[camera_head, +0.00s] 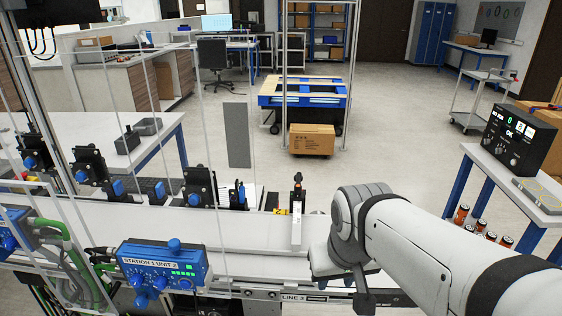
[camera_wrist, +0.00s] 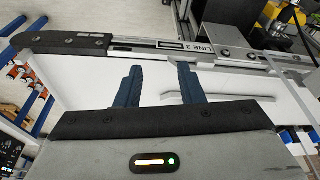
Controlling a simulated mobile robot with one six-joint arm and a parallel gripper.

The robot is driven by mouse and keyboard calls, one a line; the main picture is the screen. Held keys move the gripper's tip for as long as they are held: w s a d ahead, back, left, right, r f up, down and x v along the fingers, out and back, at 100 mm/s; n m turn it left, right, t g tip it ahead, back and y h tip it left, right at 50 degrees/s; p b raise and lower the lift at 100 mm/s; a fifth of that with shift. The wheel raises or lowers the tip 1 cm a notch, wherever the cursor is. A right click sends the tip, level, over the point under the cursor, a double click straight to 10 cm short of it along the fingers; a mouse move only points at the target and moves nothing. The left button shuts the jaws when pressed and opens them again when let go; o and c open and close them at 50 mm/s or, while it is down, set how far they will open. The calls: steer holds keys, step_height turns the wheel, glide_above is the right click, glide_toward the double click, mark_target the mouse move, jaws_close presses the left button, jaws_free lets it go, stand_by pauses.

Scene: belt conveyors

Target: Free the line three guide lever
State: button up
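The LINE 3 label (camera_head: 293,297) is on the front rail of the white belt (camera_head: 120,222); it also shows in the wrist view (camera_wrist: 200,47). In the wrist view a thin grey bar (camera_wrist: 225,96) lies over the belt, right of my fingers. I cannot tell which part is the guide lever. My gripper (camera_wrist: 158,73) is open and empty above the belt, its dark blue fingers apart. My arm hides the fingers in the head view.
Clear panels and black-blue sensor mounts (camera_head: 199,186) line the belt. A side table (camera_head: 520,185) with a black panel is at right. Open floor lies beyond the belt.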

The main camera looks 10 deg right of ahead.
steer(key=w+r+m+h+b, duration=0.1)
steer(key=w+r+b, duration=0.35)
steer(key=w, duration=1.25)
steer(key=m+h, duration=0.2)
glide_toward(298, 175)
steer(key=f, duration=0.2)
steer(key=shift+t, duration=0.4)
steer(key=x, duration=0.7)
steer(key=shift+s+d+r+b, duration=0.1)
steer(key=shift+s+d+b, duration=0.05)
steer(key=shift+d+b, duration=0.15)
steer(key=shift+c, duration=0.2)
jaws_close()
